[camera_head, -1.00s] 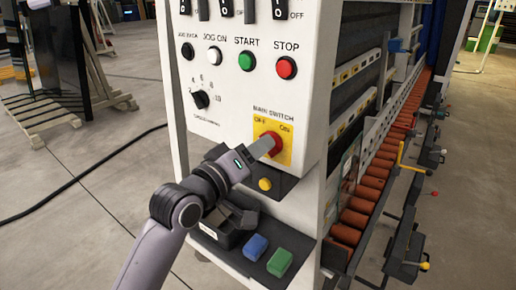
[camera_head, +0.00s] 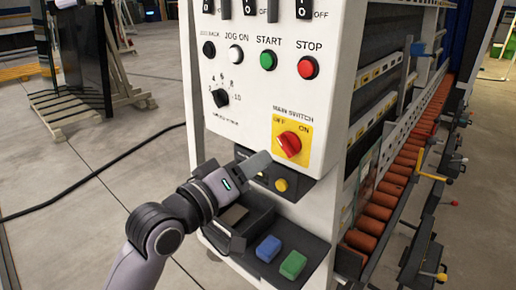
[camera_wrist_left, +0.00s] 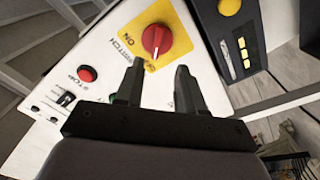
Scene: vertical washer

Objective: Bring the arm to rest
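My left gripper (camera_head: 252,168) is in front of the white control panel, below and left of the red main switch knob (camera_head: 289,144) on its yellow plate (camera_head: 307,132). In the left wrist view the two dark fingers (camera_wrist_left: 160,88) stand apart with nothing between them. The red knob (camera_wrist_left: 156,40) is beyond the fingertips, and a gap shows between them. My right gripper is in neither view.
A yellow button (camera_head: 281,185) sits under the switch. START (camera_head: 268,60) and STOP (camera_head: 308,67) buttons are above. A roller conveyor (camera_head: 382,198) runs along the right.

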